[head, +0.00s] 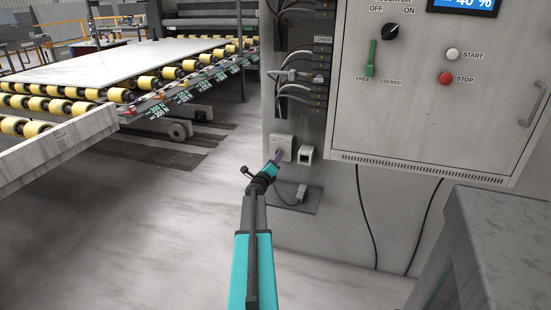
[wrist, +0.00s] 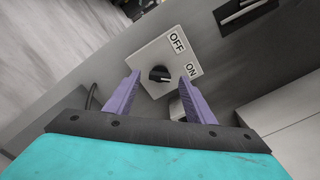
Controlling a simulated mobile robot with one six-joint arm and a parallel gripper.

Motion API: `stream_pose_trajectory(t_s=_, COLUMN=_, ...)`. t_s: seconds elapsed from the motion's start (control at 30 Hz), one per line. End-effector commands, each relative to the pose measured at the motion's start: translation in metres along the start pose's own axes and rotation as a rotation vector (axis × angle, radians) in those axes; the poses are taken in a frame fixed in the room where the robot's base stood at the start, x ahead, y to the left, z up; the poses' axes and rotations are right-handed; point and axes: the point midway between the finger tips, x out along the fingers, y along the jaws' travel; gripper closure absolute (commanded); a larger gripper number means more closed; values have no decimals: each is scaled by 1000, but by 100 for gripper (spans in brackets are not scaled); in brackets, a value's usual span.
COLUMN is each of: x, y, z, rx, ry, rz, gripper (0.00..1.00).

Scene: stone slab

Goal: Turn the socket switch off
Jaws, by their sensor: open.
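The socket switch is a light plate with a black rotary knob (wrist: 159,74) and the words OFF and ON, seen in the wrist view. In the head view the switch plate (head: 284,144) sits low on the grey wall panel, left of a small white socket box (head: 306,154). My gripper (wrist: 158,84) is open, with its two purple fingers on either side of the knob in the picture. I cannot tell whether they touch it. In the head view my gripper (head: 277,157) is in front of the plate and hides part of it.
A control cabinet (head: 430,120) with a green lever (head: 371,60), START and STOP buttons is at upper right. Cable connectors (head: 318,75) line the panel above the switch. A small shelf (head: 295,198) holds a plug below it. A roller conveyor (head: 120,85) stands at left.

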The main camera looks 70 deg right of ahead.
Motion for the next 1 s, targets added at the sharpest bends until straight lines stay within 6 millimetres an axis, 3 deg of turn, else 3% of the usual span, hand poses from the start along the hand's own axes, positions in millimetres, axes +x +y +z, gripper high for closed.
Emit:
stream_pose_trajectory(t_s=0.3, x=24, y=0, z=0, rx=0, ry=0, rz=-1, gripper=51)
stream_pose_trajectory(t_s=0.73, x=27, y=0, z=0, rx=0, ry=0, rz=-1, gripper=51)
stream_pose_trajectory(t_s=0.77, x=27, y=0, z=0, rx=0, ry=0, rz=-1, gripper=52)
stream_pose_trajectory(t_s=1.0, x=27, y=0, z=0, rx=0, ry=0, rz=-1, gripper=92)
